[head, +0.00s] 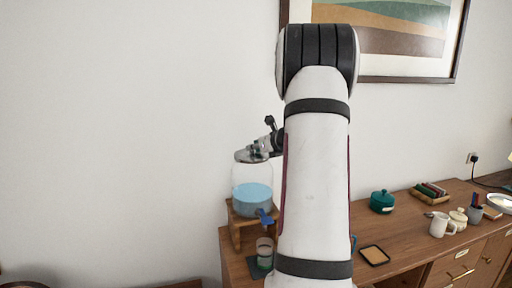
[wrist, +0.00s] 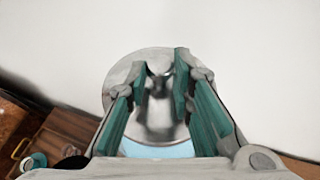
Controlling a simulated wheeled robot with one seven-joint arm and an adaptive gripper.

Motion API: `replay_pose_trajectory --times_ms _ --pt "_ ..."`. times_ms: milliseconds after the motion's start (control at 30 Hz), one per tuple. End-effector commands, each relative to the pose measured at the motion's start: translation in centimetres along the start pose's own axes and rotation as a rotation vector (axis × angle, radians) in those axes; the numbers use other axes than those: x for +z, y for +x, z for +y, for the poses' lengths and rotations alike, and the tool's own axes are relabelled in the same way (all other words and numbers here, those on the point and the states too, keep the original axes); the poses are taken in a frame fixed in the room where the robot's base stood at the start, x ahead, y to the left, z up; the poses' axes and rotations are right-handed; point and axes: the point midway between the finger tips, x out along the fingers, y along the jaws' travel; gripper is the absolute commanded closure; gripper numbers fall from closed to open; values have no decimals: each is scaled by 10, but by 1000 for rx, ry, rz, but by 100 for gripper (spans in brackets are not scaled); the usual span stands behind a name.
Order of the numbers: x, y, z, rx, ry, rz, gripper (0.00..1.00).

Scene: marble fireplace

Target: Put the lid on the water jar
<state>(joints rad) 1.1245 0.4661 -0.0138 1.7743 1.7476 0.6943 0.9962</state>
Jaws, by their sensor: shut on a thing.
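The water jar (head: 252,196) is clear glass with blue water in its lower part, and it stands upright on a wooden stand at the table's left end. A blue tap (head: 265,217) sticks out low on its front. The round silver lid (head: 241,157) is at the jar's mouth, roughly level; I cannot tell if it is fully seated. My gripper (head: 263,149) is above it, shut on the lid's knob. In the wrist view, the teal-padded fingers of my gripper (wrist: 161,68) are around the knob over the shiny lid (wrist: 117,88). Some blue water shows below the lid's near edge.
A glass (head: 264,250) stands under the tap. My arm hides the table's middle. To the right are a teal pot (head: 382,201), a dark-rimmed tray (head: 374,255), a white mug (head: 438,225) and a small lidded jar (head: 458,217). A framed picture hangs behind.

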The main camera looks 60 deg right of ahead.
Motion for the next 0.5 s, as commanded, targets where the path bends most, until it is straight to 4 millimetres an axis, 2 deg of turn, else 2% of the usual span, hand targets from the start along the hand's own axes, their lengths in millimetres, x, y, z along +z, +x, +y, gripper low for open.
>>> replay_pose_trajectory --times_ms 300,333,400,500 --pt "-2 1 0 -1 0 -1 100" --pt "-2 1 0 0 0 0 74" --pt "-2 1 0 0 0 0 58" --pt "-2 0 0 0 0 0 58"
